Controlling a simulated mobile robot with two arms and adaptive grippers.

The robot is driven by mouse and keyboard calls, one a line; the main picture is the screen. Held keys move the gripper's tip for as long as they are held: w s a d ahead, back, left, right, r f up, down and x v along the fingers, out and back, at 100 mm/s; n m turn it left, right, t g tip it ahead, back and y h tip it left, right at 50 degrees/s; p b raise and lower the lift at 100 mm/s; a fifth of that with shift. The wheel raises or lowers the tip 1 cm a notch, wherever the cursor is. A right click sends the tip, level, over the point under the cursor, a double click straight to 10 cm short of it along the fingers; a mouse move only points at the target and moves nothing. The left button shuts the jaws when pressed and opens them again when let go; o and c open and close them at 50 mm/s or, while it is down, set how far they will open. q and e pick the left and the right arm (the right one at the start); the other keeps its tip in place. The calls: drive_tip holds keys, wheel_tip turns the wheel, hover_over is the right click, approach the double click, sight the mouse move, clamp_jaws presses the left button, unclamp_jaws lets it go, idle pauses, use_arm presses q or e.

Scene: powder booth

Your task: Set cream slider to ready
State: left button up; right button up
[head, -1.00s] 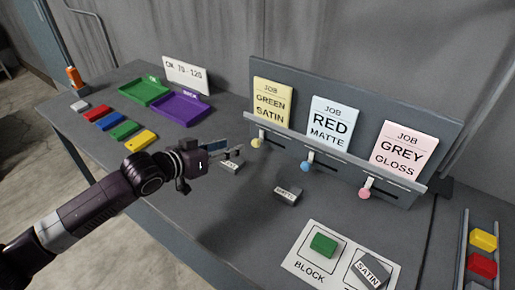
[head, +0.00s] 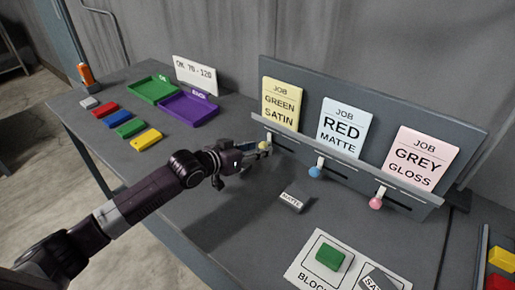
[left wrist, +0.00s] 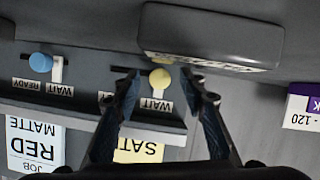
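The cream slider's round knob (head: 264,146) sticks out from the rail under the yellow GREEN SATIN card (head: 281,103). In the left wrist view, upside down, the cream knob (left wrist: 160,78) stands over its WAIT label (left wrist: 156,104), with dark slot to its left. My right gripper is not in view.
Blue (head: 315,172) and pink (head: 376,203) knobs stand along the same rail. A grey MATTE block (head: 294,197) lies in front. Another grey labelled block (left wrist: 212,36) shows close to the fingers in the left wrist view. Green (head: 153,91) and purple (head: 188,109) trays stand behind left.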

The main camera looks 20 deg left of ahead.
use_arm(q)
drive_tip(key=shift+w+d, duration=0.1)
drive_tip(key=shift+c, duration=0.7)
clamp_jaws()
